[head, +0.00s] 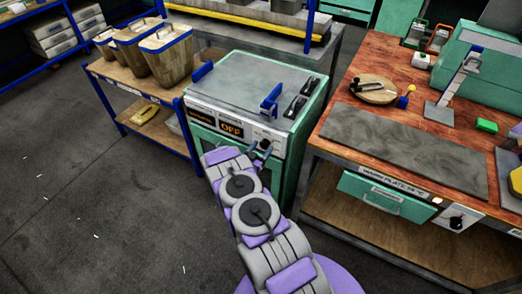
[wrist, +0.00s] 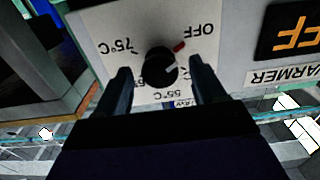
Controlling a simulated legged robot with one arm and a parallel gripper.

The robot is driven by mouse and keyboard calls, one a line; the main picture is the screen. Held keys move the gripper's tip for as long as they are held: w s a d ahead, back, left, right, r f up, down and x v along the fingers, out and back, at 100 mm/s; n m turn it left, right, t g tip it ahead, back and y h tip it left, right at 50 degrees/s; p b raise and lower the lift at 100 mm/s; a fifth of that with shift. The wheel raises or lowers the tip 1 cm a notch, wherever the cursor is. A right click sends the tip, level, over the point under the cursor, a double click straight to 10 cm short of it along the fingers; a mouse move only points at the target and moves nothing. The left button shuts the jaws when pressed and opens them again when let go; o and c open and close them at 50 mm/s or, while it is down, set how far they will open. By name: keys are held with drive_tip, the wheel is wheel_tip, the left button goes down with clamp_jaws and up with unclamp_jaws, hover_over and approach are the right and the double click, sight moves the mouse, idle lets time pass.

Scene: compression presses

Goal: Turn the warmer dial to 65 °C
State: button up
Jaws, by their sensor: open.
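The warmer (head: 240,80) is a green cabinet with a grey top in the head view. Its front panel has a lit orange OFF display (head: 231,129). The wrist view is upside down and shows the black round dial (wrist: 159,68) on a light plate marked OFF, 55°C, 75°C and a partly hidden 65 mark. The dial's red mark points toward OFF. My gripper (wrist: 160,66) is open, with one finger on each side of the dial; I cannot tell whether they touch it. In the head view my gripper (head: 262,150) is at the panel's right part, hiding some of it.
A wooden bench (head: 378,62) stands right of the warmer, with a grey plate (head: 405,145) and a second black knob (head: 456,222) on its front. A shelf with wooden bins (head: 160,55) stands at left. The dark floor (head: 90,200) at left is mostly clear.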

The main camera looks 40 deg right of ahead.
drive_tip(key=shift+c, duration=0.4)
drive_tip(key=c, duration=1)
